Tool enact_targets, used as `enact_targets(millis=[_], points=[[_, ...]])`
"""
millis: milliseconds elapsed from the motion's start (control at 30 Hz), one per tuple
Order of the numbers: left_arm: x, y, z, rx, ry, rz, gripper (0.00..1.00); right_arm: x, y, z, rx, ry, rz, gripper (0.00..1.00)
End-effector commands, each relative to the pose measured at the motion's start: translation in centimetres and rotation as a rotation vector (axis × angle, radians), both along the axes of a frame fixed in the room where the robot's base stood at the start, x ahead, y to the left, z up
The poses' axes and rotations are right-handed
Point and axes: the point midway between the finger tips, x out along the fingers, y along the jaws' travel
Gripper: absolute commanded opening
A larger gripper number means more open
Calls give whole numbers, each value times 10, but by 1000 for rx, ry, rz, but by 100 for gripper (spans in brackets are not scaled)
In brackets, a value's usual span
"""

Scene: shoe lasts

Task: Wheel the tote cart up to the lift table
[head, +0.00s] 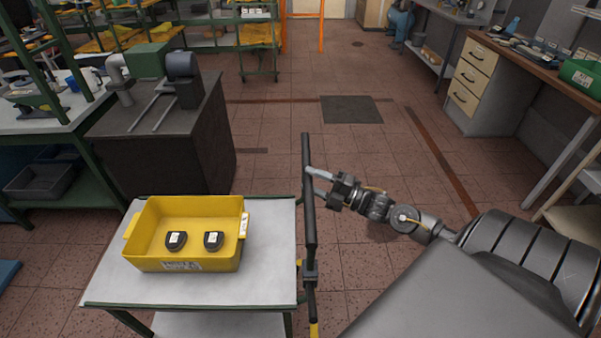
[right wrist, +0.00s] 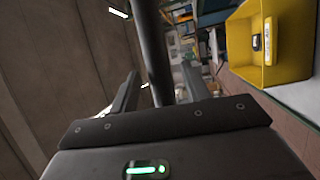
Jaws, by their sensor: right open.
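The tote cart (head: 270,280) stands at the front left, a grey-topped cart with a black upright-looking handle bar (head: 308,215) along its right side. A yellow tote (head: 190,263) with two dark, labelled pieces in it sits on the cart top; the tote also shows in the right wrist view (right wrist: 283,72). My right gripper (head: 316,183) is open at the handle bar. In the right wrist view the bar (right wrist: 153,45) passes between the open fingers (right wrist: 158,92). My left gripper is out of view. I cannot pick out the lift table for certain.
A dark machine cabinet (head: 165,150) stands just behind the cart, with a green-framed bench (head: 40,125) to its left. A drawer unit (head: 478,85) and workbench line the right. The tiled floor in the middle is open, with a dark floor plate (head: 351,109).

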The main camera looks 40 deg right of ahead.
Motion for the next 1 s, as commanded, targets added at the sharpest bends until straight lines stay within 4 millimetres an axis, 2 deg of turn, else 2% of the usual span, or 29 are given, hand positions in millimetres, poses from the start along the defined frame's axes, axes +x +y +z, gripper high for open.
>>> enact_targets(millis=[100,233,633,900,1000], points=[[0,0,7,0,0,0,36,16,9,6,2,-2,0,47],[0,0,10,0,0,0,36,28,15,7,0,0,-1,47],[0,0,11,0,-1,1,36,32,19,6,0,1,0,46],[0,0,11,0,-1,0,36,32,19,6,0,1,0,10],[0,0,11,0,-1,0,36,32,19,6,0,1,0,0]])
